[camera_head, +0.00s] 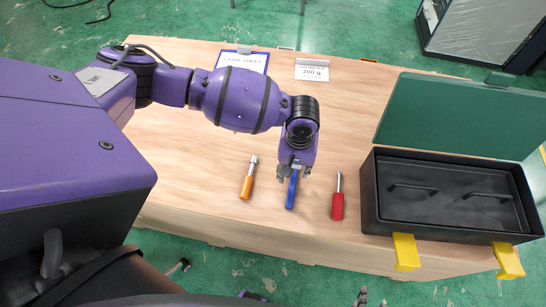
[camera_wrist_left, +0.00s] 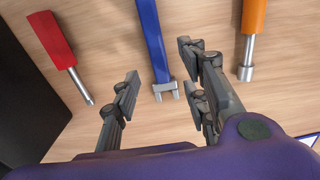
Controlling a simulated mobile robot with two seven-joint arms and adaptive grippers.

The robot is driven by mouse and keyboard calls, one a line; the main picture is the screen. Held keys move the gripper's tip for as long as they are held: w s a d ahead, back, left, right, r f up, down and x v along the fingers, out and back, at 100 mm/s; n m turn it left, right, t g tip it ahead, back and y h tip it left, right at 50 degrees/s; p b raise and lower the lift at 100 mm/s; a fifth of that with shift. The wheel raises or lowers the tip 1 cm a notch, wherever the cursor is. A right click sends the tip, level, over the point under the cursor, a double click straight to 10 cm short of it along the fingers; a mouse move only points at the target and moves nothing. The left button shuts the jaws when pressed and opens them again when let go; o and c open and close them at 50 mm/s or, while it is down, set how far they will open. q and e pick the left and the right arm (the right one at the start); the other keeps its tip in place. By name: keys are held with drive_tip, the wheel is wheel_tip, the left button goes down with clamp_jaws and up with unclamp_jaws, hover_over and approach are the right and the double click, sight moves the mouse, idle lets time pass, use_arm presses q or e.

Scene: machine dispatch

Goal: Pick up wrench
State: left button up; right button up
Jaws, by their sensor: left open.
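A wrench with a blue handle (camera_head: 292,192) lies on the table between two other tools. In the left wrist view, its handle (camera_wrist_left: 152,35) runs down to a grey open-jawed head (camera_wrist_left: 165,90). My left gripper (camera_head: 294,173) is just above the wrench's head end and hides that end in the head view. In the left wrist view, the open fingers of my left gripper (camera_wrist_left: 160,75) stand on either side of the wrench, with gaps to it.
An orange-handled tool (camera_head: 247,183) lies left of the wrench, and a red-handled screwdriver (camera_head: 338,205) lies right of it. An open black toolbox (camera_head: 445,230) with a green lid (camera_head: 460,115) stands at the right. A clipboard (camera_head: 243,60) and a "200 g" card (camera_head: 312,70) lie at the back of the wooden table (camera_head: 350,120).

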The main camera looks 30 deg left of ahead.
sight(294, 180)
use_arm(q)
drive_tip(key=f, duration=0.5)
drive_tip(key=shift+s+d+f, duration=0.15)
drive_tip(key=shift+s+d, duration=0.05)
clamp_jaws()
